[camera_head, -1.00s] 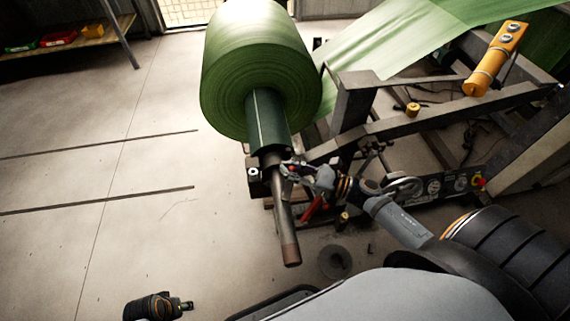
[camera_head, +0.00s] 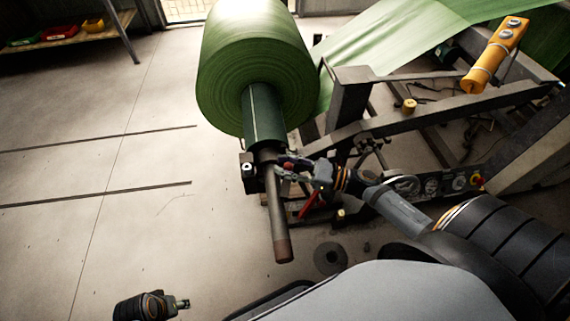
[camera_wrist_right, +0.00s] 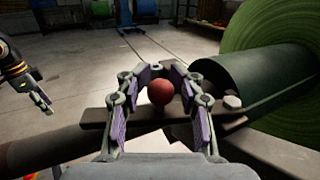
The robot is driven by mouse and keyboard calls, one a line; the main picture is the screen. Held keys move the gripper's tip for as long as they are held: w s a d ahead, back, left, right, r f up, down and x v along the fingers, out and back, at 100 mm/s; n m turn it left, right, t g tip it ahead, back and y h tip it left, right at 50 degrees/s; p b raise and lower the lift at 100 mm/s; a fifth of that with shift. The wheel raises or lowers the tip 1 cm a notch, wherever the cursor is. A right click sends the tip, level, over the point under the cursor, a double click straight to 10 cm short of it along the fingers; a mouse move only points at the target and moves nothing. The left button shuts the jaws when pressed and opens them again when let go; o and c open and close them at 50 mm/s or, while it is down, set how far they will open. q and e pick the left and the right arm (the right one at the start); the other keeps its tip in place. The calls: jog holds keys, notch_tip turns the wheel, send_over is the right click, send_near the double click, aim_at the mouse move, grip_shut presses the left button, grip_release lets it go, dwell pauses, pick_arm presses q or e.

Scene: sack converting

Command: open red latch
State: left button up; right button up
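A round red knob (camera_wrist_right: 160,92) shows in the right wrist view, in front of a dark metal bar. My right gripper (camera_wrist_right: 161,74) is open, with one finger on each side of the knob and small gaps showing. In the head view my right gripper (camera_head: 284,168) is beside the shaft below the green roll. A red lever (camera_head: 310,204) hangs just below the gripper's wrist; I cannot tell whether it joins the knob. My left gripper (camera_head: 182,303) is low at the left, away from the machine; its finger opening is too small to judge.
The big green roll (camera_head: 255,75) sits on a shaft (camera_head: 277,215) that juts toward me. The machine frame (camera_head: 350,100) and a panel with gauges (camera_head: 432,187) stand at the right. A yellow control box (camera_head: 497,55) is above. Floor at the left is clear.

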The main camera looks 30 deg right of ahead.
jog(key=shift+o, duration=0.7)
jog(key=shift+s+d, duration=0.15)
jog(key=v, duration=1.1)
jog(key=shift+d, duration=0.25)
jog(key=shift+s, duration=0.15)
